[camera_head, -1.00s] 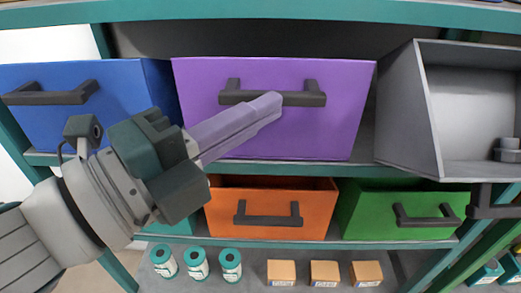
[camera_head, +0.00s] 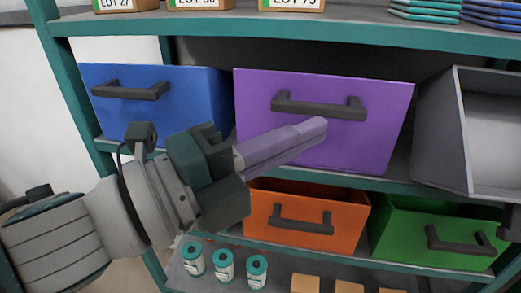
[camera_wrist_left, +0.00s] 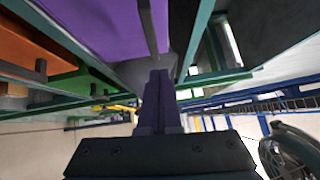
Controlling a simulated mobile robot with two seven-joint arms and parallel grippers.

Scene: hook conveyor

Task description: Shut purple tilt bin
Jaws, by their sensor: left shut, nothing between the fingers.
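The purple tilt bin (camera_head: 360,145) sits on the upper middle shelf in the head view, with a dark bar handle (camera_head: 318,107) across its front. Its front face shows large, with a dark gap above its top edge. My left gripper (camera_head: 322,128) is shut and empty. Its fingertips are in front of the bin's face, just below the handle; I cannot tell whether they touch it. In the left wrist view the shut fingers (camera_wrist_left: 159,80) point toward the purple bin (camera_wrist_left: 105,28) and its handle bar (camera_wrist_left: 150,25). My right gripper is not in view.
A blue bin (camera_head: 165,105) stands left, a grey tilted bin (camera_head: 450,130) right. Orange (camera_head: 310,240) and green (camera_head: 440,262) bins sit below. Teal-capped bottles (camera_head: 224,266) and small boxes stand on the lowest shelf. Labelled boxes (camera_head: 200,4) are on the top shelf.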

